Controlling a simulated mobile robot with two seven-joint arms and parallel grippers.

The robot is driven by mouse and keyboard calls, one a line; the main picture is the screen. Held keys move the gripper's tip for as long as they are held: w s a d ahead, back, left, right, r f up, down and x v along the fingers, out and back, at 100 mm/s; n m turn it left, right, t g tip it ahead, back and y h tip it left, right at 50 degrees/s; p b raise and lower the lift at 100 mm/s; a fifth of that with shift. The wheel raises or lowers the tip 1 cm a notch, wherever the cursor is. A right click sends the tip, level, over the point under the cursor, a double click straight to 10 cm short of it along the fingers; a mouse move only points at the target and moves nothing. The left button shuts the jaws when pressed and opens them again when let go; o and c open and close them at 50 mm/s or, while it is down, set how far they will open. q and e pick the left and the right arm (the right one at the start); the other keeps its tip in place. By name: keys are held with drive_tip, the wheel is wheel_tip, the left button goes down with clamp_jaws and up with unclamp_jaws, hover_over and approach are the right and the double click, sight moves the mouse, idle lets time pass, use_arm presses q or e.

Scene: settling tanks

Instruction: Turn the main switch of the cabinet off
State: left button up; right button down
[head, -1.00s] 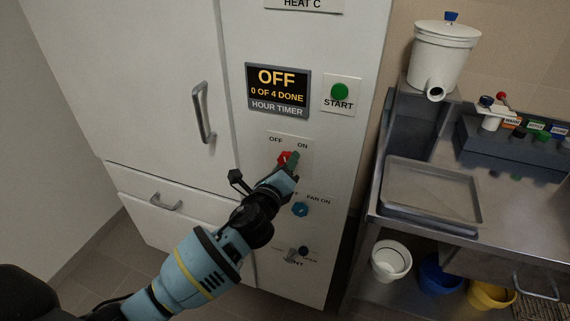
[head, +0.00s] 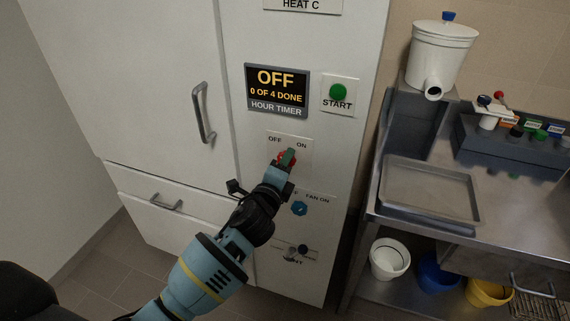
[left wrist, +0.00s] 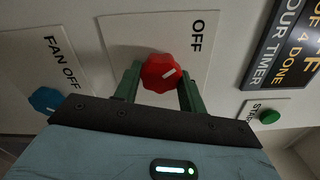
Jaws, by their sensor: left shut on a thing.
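The main switch is a red knob (head: 280,157) on a pale plate marked OFF and ON, on the white cabinet (head: 240,45). My left gripper (head: 287,158) is at the knob and hides part of it. In the left wrist view, the green fingers of my left gripper (left wrist: 161,88) stand on both sides of the red knob (left wrist: 161,73), shut on it. The knob's white mark points right and slightly up there, not squarely at the OFF label (left wrist: 197,36). ON is hidden in that view. My right gripper is not in view.
Below the switch are a blue fan knob (head: 299,208) and a small dark knob (head: 303,250). Above are the hour timer (head: 277,90), reading OFF, and a green START button (head: 338,92). A metal bench (head: 462,237) with a tray (head: 430,190) stands at right.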

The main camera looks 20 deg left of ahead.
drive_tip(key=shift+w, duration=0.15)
use_arm(q)
drive_tip(key=o, duration=1)
drive_tip(key=shift+s, duration=0.1)
drive_tip(key=s, duration=0.7)
drive_tip(key=shift+s+a, duration=0.15)
drive_tip(key=shift+s, duration=0.15)
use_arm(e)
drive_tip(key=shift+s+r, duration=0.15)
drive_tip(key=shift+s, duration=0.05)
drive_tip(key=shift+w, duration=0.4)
